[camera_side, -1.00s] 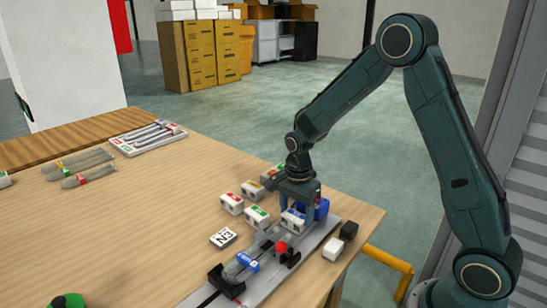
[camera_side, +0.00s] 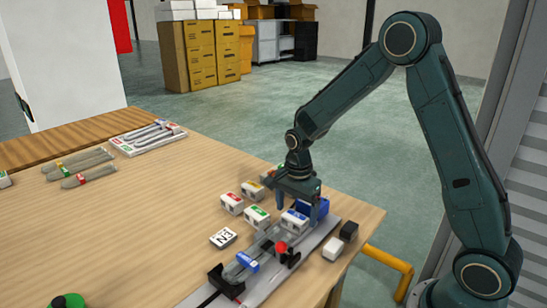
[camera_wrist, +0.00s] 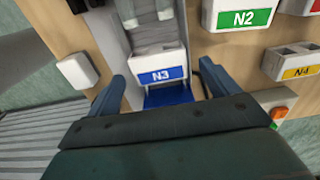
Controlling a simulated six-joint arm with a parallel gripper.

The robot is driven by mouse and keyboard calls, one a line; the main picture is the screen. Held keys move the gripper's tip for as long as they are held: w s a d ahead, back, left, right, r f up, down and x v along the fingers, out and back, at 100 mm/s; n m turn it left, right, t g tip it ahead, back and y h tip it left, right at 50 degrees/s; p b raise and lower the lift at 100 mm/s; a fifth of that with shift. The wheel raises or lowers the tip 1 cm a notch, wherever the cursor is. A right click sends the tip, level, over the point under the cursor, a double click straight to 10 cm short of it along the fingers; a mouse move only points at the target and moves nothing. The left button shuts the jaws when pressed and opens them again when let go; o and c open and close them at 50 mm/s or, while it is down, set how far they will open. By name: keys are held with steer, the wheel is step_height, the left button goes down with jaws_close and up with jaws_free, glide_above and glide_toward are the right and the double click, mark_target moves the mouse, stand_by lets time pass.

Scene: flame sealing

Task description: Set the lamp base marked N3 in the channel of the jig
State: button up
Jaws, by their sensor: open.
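The lamp base N3, white with a blue label, sits in the grey jig (camera_side: 320,235) near the channel's back end, in front of a blue block (camera_wrist: 168,96). The wrist view shows its label upright (camera_wrist: 160,74); it also shows in the side view (camera_side: 294,218). My gripper (camera_side: 298,207) is low over the jig and open. In the wrist view its fingers (camera_wrist: 162,69) stand on either side of the base, with gaps visible between them and it. Whether the base is fully seated on the channel floor is hard to tell.
Other bases stand left of the jig: green N2 (camera_wrist: 241,16), yellow N4 (camera_wrist: 297,68) and a red one (camera_side: 231,203). A white N3 card (camera_side: 223,237) lies nearby. A clear tube with a blue band (camera_side: 246,261) lies along the jig.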

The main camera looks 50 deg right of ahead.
step_height(320, 180, up, 13)
stand_by(0.6)
steer(key=shift+r, duration=0.1)
stand_by(0.4)
steer(key=s+a+r+n+t, duration=0.1)
steer(key=s+r+n+t, duration=0.1)
steer(key=s+n, duration=0.4)
steer(key=s+a+r+n+t, duration=0.1)
steer(key=s+a+r+n, duration=0.1)
steer(key=s+n, duration=0.4)
steer(key=s+a+r+n+t, duration=0.2)
steer(key=s+n, duration=0.4)
steer(key=s, duration=0.5)
steer(key=shift+a+r+t, duration=0.2)
steer(key=shift+r+t, duration=0.1)
steer(key=shift+r, duration=0.55)
